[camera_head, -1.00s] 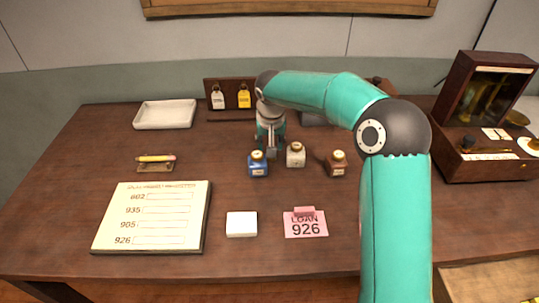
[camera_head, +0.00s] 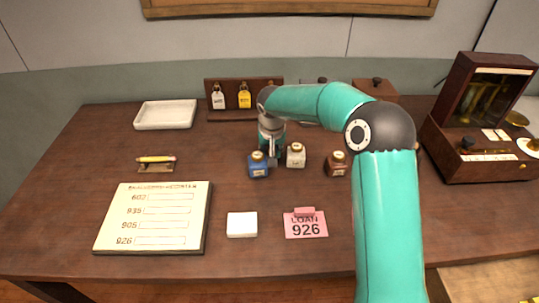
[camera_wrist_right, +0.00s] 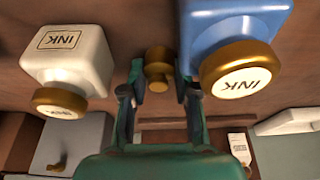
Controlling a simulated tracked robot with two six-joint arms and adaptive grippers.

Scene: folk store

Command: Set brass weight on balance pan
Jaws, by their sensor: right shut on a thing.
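My right gripper (camera_head: 271,160) points down at the back middle of the table, beside the blue ink bottle. In the right wrist view, its fingers (camera_wrist_right: 160,85) are shut on a small knobbed brass weight (camera_wrist_right: 158,66). The head view does not show the weight clearly. The balance seems to be in the open wooden case (camera_head: 480,165) at the far right, with a brass pan (camera_head: 517,119) and a pale round disc (camera_head: 530,146). My left gripper is not in view.
A blue ink bottle (camera_head: 258,165), a white ink bottle (camera_head: 296,156) and a brown bottle (camera_head: 337,164) stand close around the gripper. A tag rack (camera_head: 230,88) is behind. A ledger (camera_head: 150,220), white block (camera_head: 242,224) and pink loan card (camera_head: 305,225) lie in front.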

